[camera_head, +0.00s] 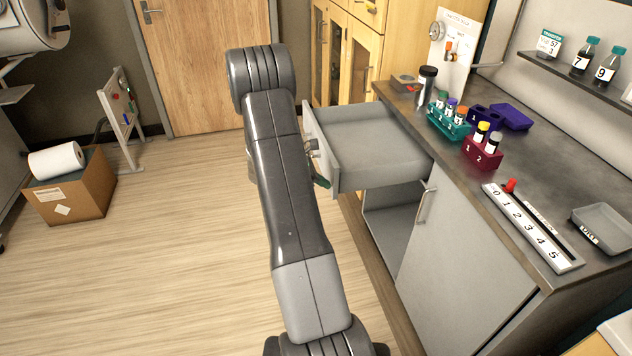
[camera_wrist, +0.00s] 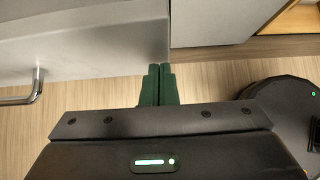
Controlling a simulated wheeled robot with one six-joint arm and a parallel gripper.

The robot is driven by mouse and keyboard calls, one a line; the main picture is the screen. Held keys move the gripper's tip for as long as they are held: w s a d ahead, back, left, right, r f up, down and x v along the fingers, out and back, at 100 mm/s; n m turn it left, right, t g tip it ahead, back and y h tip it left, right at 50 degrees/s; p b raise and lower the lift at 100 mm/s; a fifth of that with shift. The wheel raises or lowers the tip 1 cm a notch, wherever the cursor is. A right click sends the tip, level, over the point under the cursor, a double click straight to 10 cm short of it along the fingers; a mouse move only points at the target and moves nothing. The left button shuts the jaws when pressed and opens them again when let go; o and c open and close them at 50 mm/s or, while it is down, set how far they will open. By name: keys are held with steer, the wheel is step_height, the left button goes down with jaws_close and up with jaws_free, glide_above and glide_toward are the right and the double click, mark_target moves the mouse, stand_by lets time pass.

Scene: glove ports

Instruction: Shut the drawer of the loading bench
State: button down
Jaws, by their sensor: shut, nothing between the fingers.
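The loading bench's drawer (camera_head: 375,140) is grey and empty. In the head view it is pulled well out of the bench (camera_head: 545,225), over the floor. Its front panel also shows at the upper left of the wrist view (camera_wrist: 85,40), with a bar handle (camera_wrist: 38,85) to the left of my fingers. My gripper (camera_wrist: 155,70) is shut and empty, with dark green fingertips close to the panel's lower right part. I cannot tell whether they touch it. In the head view my arm hides most of the gripper; a bit of green shows below the drawer front.
Tube racks (camera_head: 448,118), a red rack (camera_head: 482,152), a numbered strip (camera_head: 530,228) and a grey tray (camera_head: 603,226) stand on the bench top. A grey door (camera_head: 460,250) with a handle is below. A cardboard box (camera_head: 72,195) stands at far left.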

mark_target(408, 168)
steer(key=shift+d, duration=0.1)
steer(key=w+d, duration=0.3)
steer(key=d, duration=0.7)
steer(key=w+d+b, duration=0.1)
steer(key=w+d, duration=0.2)
steer(key=d, duration=0.7)
steer(key=w+d, duration=0.4)
steer(key=d, duration=0.6)
steer(key=shift+d+r+b, duration=0.1)
steer(key=shift+d+b, duration=0.2)
steer(key=shift+d, duration=0.05)
steer(key=shift+d+r, duration=0.1)
steer(key=shift+r, duration=0.05)
steer(key=shift+a, duration=0.35)
steer(key=a, duration=0.2)
steer(key=s+a+b, duration=0.1)
steer(key=shift+f, duration=0.25)
steer(key=v, duration=1)
steer(key=shift+s+a, duration=0.15)
steer(key=shift+a, duration=0.15)
